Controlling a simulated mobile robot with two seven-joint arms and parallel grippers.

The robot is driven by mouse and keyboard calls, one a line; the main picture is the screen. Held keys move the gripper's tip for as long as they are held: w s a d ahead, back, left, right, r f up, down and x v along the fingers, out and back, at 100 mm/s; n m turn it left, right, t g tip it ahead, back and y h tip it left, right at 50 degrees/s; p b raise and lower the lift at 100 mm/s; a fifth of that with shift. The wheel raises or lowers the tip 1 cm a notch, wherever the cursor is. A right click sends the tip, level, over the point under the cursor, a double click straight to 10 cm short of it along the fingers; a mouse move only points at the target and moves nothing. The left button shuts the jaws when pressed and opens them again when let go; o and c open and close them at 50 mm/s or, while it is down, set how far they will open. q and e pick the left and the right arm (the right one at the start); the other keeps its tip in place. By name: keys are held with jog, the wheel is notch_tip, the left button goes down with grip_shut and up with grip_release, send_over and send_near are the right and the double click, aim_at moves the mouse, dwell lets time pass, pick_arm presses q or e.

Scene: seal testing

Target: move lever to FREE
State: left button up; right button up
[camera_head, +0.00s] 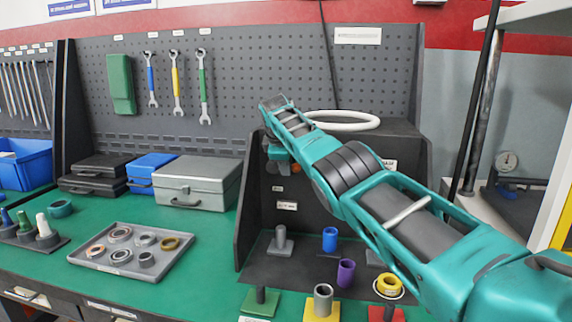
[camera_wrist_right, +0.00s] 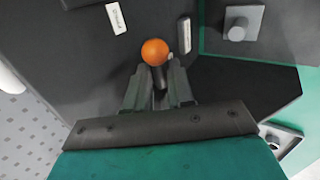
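The lever shows in the right wrist view as an orange ball knob (camera_wrist_right: 155,52) with a short dark stem. A small orange part of the knob (camera_head: 297,168) also shows in the head view, beneath my right gripper (camera_head: 281,162). In the wrist view the right gripper (camera_wrist_right: 158,75) has a finger on each side of the stem, with the knob at the fingertips. I cannot tell whether the fingers touch it. White labels (camera_wrist_right: 116,17) and (camera_wrist_right: 184,36) are near the knob; their text is unreadable. My left gripper is not in view.
A dark stand (camera_head: 251,205) surrounds the lever area, with a white ring (camera_head: 343,121) on top. Blue (camera_head: 330,239) and purple (camera_head: 346,273) cylinders stand inside. A tray of rings (camera_head: 89,254) and a grey case (camera_head: 197,183) lie left. Green bench (camera_head: 187,292) is free between tray and stand.

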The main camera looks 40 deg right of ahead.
jog(key=shift+o, duration=1.4)
jog(key=b+v, duration=0.1)
jog(key=v, duration=1.2)
jog(key=shift+f, duration=0.1)
jog(key=shift+a, duration=0.1)
